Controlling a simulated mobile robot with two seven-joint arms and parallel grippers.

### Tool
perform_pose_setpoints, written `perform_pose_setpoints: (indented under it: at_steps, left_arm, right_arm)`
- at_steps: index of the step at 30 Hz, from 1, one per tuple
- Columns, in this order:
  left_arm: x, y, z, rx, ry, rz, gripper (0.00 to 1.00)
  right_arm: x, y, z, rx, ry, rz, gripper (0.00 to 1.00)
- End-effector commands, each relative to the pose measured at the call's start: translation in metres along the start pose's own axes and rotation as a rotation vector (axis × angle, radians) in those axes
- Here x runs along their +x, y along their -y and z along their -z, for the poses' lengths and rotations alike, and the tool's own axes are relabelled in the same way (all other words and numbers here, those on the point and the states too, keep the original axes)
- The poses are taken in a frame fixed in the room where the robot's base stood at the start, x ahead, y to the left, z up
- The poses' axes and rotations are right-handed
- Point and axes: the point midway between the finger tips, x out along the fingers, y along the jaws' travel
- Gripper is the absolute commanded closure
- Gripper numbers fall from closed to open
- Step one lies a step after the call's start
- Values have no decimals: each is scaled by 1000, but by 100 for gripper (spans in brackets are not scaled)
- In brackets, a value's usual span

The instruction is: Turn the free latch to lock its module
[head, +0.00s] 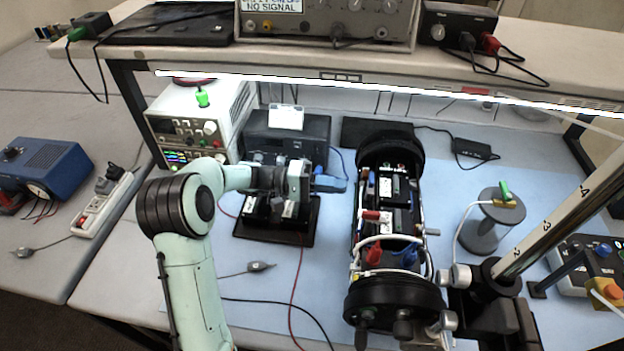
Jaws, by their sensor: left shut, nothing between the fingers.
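An opened black cylinder frame (395,298) lies lengthwise on the blue mat, with dark modules (392,222) and wiring inside. A red part (373,256) and a blue part (409,256) sit near its front end. A smaller red part (371,215) sits farther back on the left side. I cannot tell which of these is the free latch or how it is turned. My left gripper (332,184) is shut and empty, pointing right, just left of the cylinder's back half. Whether it touches the frame is unclear. My right gripper is not in view.
A black tray (272,238) with small modules lies under my left arm. A power supply (197,128) and a black box (287,135) stand behind. A cable spool (481,232) and a graduated post (553,225) stand right of the cylinder. A shelf (330,62) overhangs the back.

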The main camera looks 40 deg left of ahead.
Motion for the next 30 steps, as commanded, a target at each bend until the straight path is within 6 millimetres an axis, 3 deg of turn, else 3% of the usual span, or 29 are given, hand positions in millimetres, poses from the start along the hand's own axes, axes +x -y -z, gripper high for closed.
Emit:
perform_pose_setpoints:
  at_steps: [3,9,23,30]
  left_arm:
    - [22,-3,0,0,4,-2,100]
    - [41,-1,0,0,2,-1,100]
    - [45,0,0,0,0,1,100]
    - [54,3,-2,1,-17,1,100]
  right_arm:
    - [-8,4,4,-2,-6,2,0]
    - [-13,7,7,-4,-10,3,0]
    - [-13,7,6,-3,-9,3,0]
    - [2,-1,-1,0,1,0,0]
